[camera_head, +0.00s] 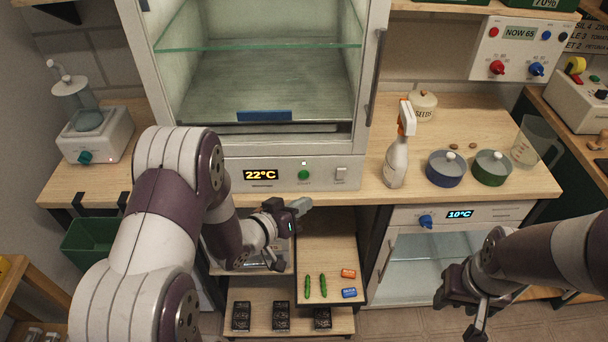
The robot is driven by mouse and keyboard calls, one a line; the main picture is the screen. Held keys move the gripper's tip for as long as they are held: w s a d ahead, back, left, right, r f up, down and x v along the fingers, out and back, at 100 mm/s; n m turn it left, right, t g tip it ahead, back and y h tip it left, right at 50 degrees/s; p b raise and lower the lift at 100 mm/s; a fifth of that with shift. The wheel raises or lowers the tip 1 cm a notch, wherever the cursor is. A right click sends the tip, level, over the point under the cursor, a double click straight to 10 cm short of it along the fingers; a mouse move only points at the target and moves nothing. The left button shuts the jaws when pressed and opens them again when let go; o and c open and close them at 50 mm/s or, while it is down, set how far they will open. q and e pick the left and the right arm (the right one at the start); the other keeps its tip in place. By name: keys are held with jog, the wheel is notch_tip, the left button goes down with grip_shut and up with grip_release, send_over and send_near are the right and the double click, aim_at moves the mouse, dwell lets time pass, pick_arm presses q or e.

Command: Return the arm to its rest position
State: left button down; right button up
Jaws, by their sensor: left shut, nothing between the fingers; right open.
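My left gripper (300,203) is in the middle of the view, in front of the cabinet's lower front and above the pulled-out shelf. It is shut with nothing visible in it. My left arm (150,230) comes in from the left and bends at the elbow in front of the bench. My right gripper (462,308) is at the lower right, in front of the lower glass-fronted unit. It points downward, open and empty. My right arm (555,255) comes in from the right edge.
A cabinet (335,165) with a 22°C display stands on the bench. A spray bottle (397,160), blue pot (445,170), green pot (491,168) and clear jug (534,142) are to its right. The pulled-out shelf (325,250) holds small green and coloured items. Black trays (281,317) sit below.

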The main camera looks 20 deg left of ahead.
dwell(0.3)
pick_arm(q)
jog(key=s+a+f+g+y, duration=0.5)
jog(key=s+a+g+y, duration=0.25)
jog(key=s+g, duration=0.2)
jog(key=s+d+r+g+p, duration=0.1)
jog(key=s+d+r+g, duration=0.1)
jog(key=s+r, duration=0.5)
notch_tip(320, 180, up, 3)
jog(key=shift+s+d+r+h, duration=0.2)
jog(key=shift+d+h, duration=0.25)
jog(key=shift+d, duration=0.3)
